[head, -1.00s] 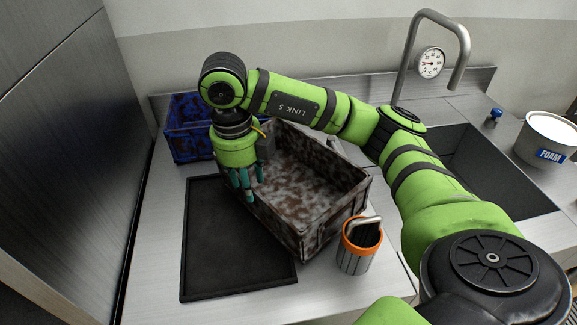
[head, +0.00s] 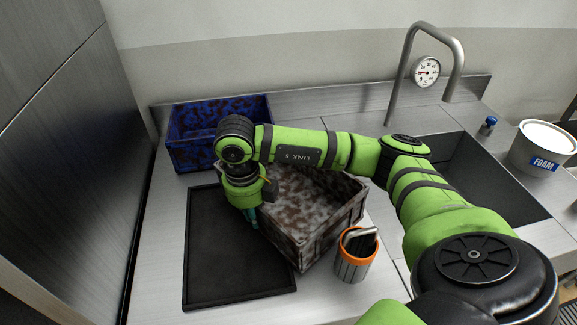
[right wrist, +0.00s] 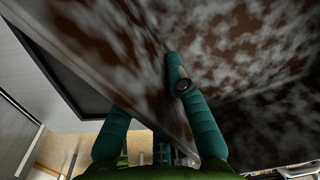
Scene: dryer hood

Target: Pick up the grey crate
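The grey crate (head: 325,233), mottled with brown rust-like stains, stands open-topped on the counter, partly over the black mat. My right gripper (head: 251,217) is at its left wall in the head view; my arm covers part of the crate's far side. In the right wrist view the right gripper (right wrist: 150,100) straddles the crate's wall (right wrist: 130,70). One finger is inside the crate, and the other is outside with a gap to the wall. The fingers look spread. My left gripper is not in view.
The flat black mat (head: 225,265) lies left of the crate. A blue mottled crate (head: 190,150) stands behind. An orange-rimmed cup (head: 353,268) stands close to the crate's front right. A sink (head: 490,190), tap (head: 398,80) and foam tub (head: 540,150) are at right.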

